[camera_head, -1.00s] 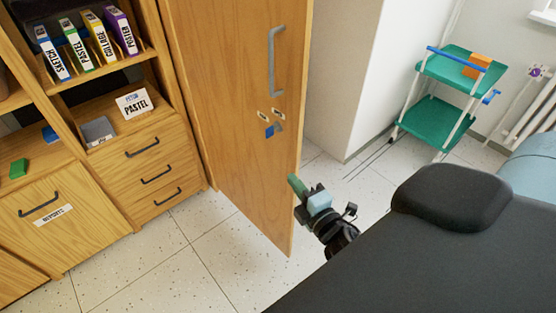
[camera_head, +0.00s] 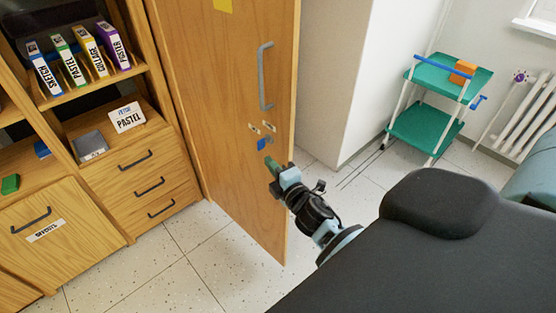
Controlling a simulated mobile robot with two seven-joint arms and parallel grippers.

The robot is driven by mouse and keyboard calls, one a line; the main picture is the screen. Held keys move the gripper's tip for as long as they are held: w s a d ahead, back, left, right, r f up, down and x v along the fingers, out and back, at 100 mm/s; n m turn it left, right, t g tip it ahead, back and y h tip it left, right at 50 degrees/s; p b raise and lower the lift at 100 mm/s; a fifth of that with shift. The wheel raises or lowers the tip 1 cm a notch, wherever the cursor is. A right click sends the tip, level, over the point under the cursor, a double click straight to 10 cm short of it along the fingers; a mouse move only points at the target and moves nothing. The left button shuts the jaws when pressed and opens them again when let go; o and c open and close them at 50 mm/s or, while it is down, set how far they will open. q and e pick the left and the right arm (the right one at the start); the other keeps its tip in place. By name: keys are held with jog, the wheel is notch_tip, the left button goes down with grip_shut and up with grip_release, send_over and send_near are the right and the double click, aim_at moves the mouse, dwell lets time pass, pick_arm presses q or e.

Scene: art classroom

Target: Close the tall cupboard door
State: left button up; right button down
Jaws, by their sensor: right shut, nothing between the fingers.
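The tall cupboard door (camera_head: 222,120) is wooden and stands ajar in the middle of the head view, with its free edge toward the right. My right gripper (camera_head: 270,164) is shut and empty. Its tip overlaps the door's face near the free edge, just below the blue tag; I cannot tell whether it touches. The inside of the cupboard is hidden. My left gripper is not in view.
A wooden shelf unit (camera_head: 112,178) with drawers and standing books is on the left. A green trolley (camera_head: 425,128) with an orange box (camera_head: 462,71) stands at the back right, near a radiator (camera_head: 530,112). Speckled floor (camera_head: 190,262) is clear before the door.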

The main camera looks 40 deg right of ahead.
jog(key=shift+w+d+r, duration=0.1)
jog(key=shift+w+d, duration=0.05)
jog(key=shift+d, duration=0.95)
jog(key=shift+d, duration=0.15)
